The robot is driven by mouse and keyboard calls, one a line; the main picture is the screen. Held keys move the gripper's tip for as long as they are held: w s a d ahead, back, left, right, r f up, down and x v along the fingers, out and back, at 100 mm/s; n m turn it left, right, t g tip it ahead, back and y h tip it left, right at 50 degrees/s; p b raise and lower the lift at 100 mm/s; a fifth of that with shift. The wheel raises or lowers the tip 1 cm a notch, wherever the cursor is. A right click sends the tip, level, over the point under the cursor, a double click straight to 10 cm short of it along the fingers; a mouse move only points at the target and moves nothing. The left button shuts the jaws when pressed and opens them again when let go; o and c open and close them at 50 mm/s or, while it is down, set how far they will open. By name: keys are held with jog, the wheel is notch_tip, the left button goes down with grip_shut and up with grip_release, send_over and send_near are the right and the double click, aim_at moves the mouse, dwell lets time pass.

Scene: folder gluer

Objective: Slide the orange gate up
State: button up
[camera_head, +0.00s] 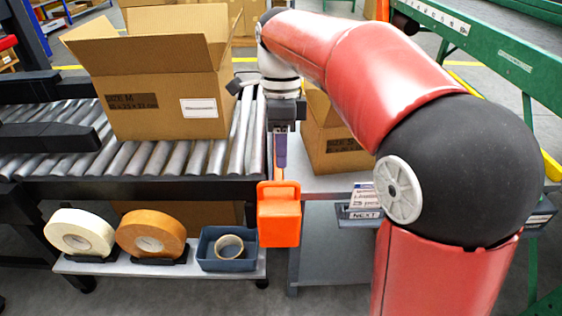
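An orange block-like part (279,215) is at the front right corner of the roller conveyor, with a narrow orange strip rising behind its top. It looks like the orange gate or its handle, seen nearly end-on. My gripper (280,152) points down just above this part, with a purple-blue finger in front of the narrow strip. Whether the finger touches the orange is not clear. The second finger cannot be made out, so I cannot tell whether the gripper is open or shut.
An open cardboard box (165,90) stands on the roller conveyor (140,158). Another box (330,140) stands right of my gripper, partly behind my red arm. A low shelf (100,266) holds tape rolls and a blue-grey bin (226,262). A green frame (500,65) stands at right.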

jog(key=r, duration=0.2)
jog(key=shift+w+r, duration=0.25)
jog(key=shift+r, duration=0.05)
jog(key=shift+d, duration=0.1)
jog(key=s+d+f+n+t, duration=0.4)
jog(key=s+d+n, duration=0.2)
jog(key=s+n, duration=0.2)
jog(key=s+d+f+n+t, duration=0.3)
jog(key=s+d+n, duration=0.3)
jog(key=s+n, duration=0.3)
jog(key=shift+d+f+n+t, duration=0.3)
jog(key=shift+f+n+t, duration=0.1)
jog(key=shift+f+n, duration=0.4)
